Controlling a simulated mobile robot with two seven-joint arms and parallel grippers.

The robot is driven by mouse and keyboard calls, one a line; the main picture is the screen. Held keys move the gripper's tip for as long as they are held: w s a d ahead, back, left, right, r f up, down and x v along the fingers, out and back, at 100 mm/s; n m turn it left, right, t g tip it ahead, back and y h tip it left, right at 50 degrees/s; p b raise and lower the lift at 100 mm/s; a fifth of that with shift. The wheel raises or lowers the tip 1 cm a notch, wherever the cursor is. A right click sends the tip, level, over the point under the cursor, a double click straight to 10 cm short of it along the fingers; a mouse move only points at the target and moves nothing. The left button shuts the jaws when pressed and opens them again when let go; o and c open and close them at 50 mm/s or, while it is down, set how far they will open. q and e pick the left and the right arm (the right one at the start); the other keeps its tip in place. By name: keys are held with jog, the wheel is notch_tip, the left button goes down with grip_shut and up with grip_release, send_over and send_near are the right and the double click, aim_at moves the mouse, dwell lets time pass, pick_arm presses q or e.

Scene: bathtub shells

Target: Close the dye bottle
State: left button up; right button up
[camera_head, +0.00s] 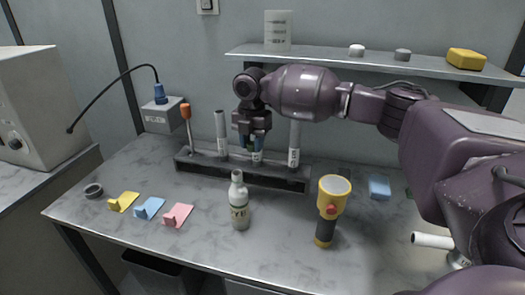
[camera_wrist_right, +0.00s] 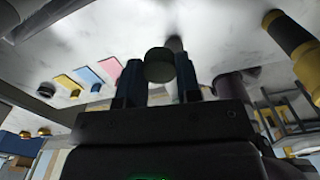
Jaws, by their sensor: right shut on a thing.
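The dye bottle (camera_head: 239,208) is pale with a narrow neck and stands upright on the table, front middle. No cap shows on its top. My right gripper (camera_head: 256,144) hangs above the rack, behind the bottle and a little to its right, apart from it. In the wrist view my right gripper (camera_wrist_right: 158,76) is shut on a small dark round cap (camera_wrist_right: 158,63), held between its blue fingertips. In the head view the cap is hard to make out. My left gripper is not in view.
A dark rack (camera_head: 240,172) with several upright tools stands behind the bottle. A yellow flashlight (camera_head: 331,205) stands to its right. Pink (camera_head: 178,214), blue (camera_head: 149,207) and yellow (camera_head: 124,201) pieces and a dark ring (camera_head: 93,190) lie left. A shelf (camera_head: 330,56) runs above.

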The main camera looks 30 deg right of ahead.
jog(key=w+a+b, duration=0.2)
jog(key=w+a, duration=0.7)
jog(key=w, duration=0.2)
jog(key=shift+w+a, duration=0.25)
jog(key=shift+a, duration=0.1)
